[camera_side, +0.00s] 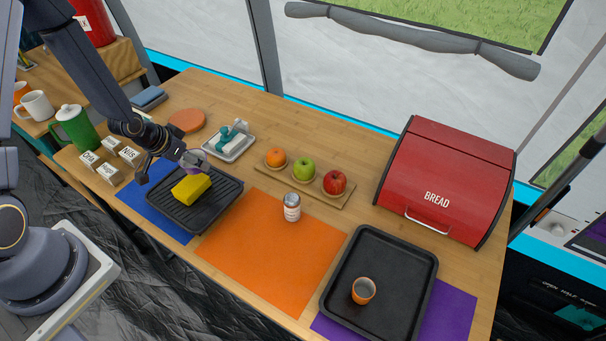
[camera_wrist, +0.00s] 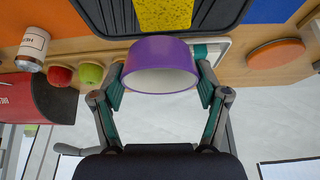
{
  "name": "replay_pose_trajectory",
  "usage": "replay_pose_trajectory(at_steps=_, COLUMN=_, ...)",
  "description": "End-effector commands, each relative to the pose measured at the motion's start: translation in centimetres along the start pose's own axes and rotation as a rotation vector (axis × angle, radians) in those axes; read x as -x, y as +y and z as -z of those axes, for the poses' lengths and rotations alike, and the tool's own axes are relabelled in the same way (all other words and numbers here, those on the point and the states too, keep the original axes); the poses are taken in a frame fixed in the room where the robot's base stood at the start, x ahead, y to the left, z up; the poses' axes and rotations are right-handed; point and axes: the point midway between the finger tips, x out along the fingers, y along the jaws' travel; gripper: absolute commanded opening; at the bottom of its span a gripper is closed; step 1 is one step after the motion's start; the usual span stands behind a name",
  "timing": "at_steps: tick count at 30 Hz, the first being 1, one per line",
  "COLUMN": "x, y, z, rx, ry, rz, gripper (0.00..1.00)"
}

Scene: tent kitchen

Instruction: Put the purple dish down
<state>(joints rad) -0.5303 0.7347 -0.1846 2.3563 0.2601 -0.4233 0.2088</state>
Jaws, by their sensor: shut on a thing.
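The purple dish (camera_wrist: 160,64), a round bowl with a pale inside, sits between the two fingers of my gripper (camera_wrist: 160,90) in the wrist view. The fingers press on its sides. In the side view the dish (camera_side: 196,160) is small and partly hidden by my gripper (camera_side: 185,163). It is held up near the far edge of the black ridged tray (camera_side: 226,203), by the yellow sponge (camera_side: 191,188). The sponge also shows beyond the dish in the wrist view (camera_wrist: 163,15). I cannot tell the dish's exact height.
A butter dish (camera_side: 230,144) stands just behind the ridged tray. A can (camera_side: 292,207) stands on the orange mat (camera_side: 265,250). A fruit board (camera_side: 292,187), a red bread box (camera_side: 444,180) and a black tray (camera_side: 393,252) with an orange cup (camera_side: 363,290) lie rightward.

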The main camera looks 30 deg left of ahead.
Motion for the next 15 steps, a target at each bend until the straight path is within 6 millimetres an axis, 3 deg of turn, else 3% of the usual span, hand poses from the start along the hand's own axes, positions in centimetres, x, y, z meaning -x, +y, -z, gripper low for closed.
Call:
replay_pose_trajectory(at_steps=1, x=-0.6, y=3.3, z=0.3, rx=-0.08, ry=-0.003, rz=-0.048, gripper=0.39)
replay_pose_trajectory(at_steps=5, x=-1.5, y=11.1, z=0.1, rx=-0.267, ry=-0.004, rz=-0.155, gripper=0.39)
replay_pose_trajectory(at_steps=9, x=-1.5, y=19.2, z=-1.6, rx=-0.461, ry=-0.004, rz=-0.267, gripper=0.39)
replay_pose_trajectory(at_steps=12, x=-1.1, y=24.0, z=-3.5, rx=-0.582, ry=-0.004, rz=-0.335, gripper=0.39)
replay_pose_trajectory(at_steps=15, x=-0.5, y=27.6, z=-5.5, rx=-0.675, ry=-0.004, rz=-0.388, gripper=0.39)
